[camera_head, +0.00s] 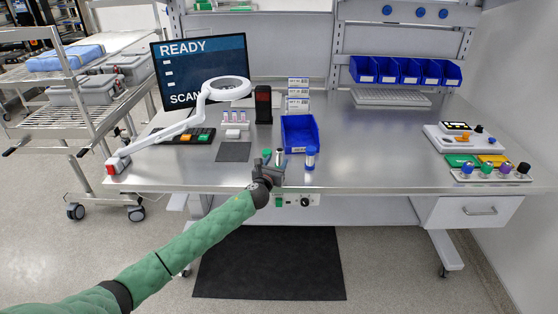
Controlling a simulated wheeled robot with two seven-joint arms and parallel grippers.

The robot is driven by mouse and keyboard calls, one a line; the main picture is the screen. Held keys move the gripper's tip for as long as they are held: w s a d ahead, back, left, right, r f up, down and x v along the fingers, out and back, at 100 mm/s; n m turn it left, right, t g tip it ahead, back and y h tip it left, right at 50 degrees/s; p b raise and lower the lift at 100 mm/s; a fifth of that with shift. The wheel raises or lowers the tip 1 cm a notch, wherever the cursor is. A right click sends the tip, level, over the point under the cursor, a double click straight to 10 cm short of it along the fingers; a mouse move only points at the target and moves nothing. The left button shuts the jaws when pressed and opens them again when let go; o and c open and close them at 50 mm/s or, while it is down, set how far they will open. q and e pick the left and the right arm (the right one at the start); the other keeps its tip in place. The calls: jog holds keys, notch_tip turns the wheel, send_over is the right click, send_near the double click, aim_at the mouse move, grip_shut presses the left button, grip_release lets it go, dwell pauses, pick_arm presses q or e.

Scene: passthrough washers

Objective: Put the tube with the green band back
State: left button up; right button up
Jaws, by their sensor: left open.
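My left gripper (273,168), on the green-sleeved arm from the lower left, is at the front edge of the steel bench. Its jaws are open. A small tube-like thing with a green top (267,155) and a pale upright piece with a dark top (280,157) show right at the fingers. They are too small to tell which is the green-banded tube, or whether the gripper touches them. A tube with a blue cap (310,158) stands just to the right, in front of the blue bin (300,135). My right gripper is not in view.
A white rack with several small tubes (235,117) and a dark mat (234,152) lie left of the bin. A magnifier lamp (226,89) reaches over the left side. Coloured-knob fixtures (490,171) stand at the right. The bench (385,150) is clear between.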

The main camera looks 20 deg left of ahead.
pick_arm(q)
jog(key=s+b, duration=0.1)
jog(key=s, duration=0.5)
jog(key=shift+f, duration=0.1)
jog(key=shift+s+b, duration=0.3)
jog(key=shift+s, duration=0.35)
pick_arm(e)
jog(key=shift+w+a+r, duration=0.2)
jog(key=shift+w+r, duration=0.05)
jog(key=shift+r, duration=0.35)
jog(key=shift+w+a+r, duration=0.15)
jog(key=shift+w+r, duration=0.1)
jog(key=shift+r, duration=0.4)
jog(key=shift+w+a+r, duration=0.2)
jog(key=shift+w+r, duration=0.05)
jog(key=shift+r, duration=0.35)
